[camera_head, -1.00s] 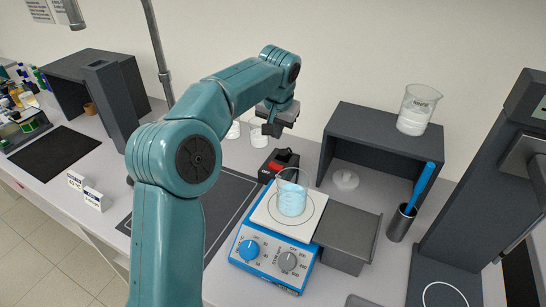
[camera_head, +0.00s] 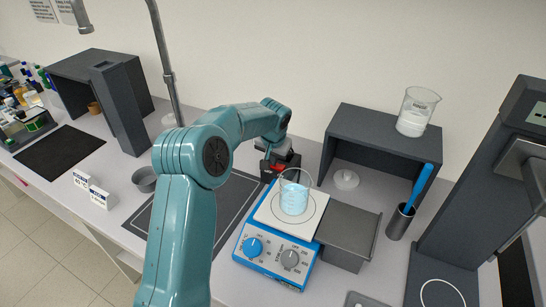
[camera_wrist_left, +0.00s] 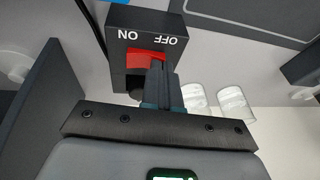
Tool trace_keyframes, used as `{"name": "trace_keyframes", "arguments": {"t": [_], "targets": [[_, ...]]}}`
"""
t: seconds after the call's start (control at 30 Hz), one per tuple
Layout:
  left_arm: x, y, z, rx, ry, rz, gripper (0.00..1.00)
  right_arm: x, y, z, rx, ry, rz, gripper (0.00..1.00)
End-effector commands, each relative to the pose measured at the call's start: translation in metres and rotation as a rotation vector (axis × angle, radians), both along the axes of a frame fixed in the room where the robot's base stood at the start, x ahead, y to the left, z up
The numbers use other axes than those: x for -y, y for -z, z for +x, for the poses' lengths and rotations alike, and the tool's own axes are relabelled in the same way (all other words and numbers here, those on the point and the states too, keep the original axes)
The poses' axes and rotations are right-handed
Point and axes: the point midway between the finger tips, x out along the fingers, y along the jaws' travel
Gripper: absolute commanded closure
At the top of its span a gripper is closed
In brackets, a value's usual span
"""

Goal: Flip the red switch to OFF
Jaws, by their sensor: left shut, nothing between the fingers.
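The red switch (camera_wrist_left: 144,58) is a rocker on a dark box (camera_wrist_left: 120,22) marked ON and OFF, upside down in the left wrist view. In the head view the switch box (camera_head: 292,163) stands behind the hotplate, partly hidden by my left arm and gripper. My left gripper (camera_wrist_left: 158,72) is shut and empty. Its fingertips are at the rocker on the OFF-label side and cover part of it. I cannot tell whether they touch it or which way the rocker is tilted. My right gripper is in no view.
A blue hotplate (camera_head: 258,264) with a beaker of blue liquid (camera_head: 294,196) stands just in front of the switch box. A grey shelf (camera_head: 365,124) with a beaker (camera_head: 415,115) on top is to the right. White containers (camera_wrist_left: 233,103) stand near the gripper.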

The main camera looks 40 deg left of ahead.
Motion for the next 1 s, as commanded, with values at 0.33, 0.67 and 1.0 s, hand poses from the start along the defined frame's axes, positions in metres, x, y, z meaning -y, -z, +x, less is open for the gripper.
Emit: {"name": "trace_keyframes", "arguments": {"t": [0.33,0.67,1.0], "targets": [[-0.002,0.001,-0.001,0.003,-0.003,-0.019,1.00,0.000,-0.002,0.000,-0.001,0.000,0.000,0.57],[-0.003,0.006,-0.002,0.014,0.000,-0.060,1.00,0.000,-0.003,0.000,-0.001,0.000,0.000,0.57],[0.009,0.002,0.003,0.016,0.001,-0.060,1.00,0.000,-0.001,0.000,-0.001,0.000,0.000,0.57]]}}
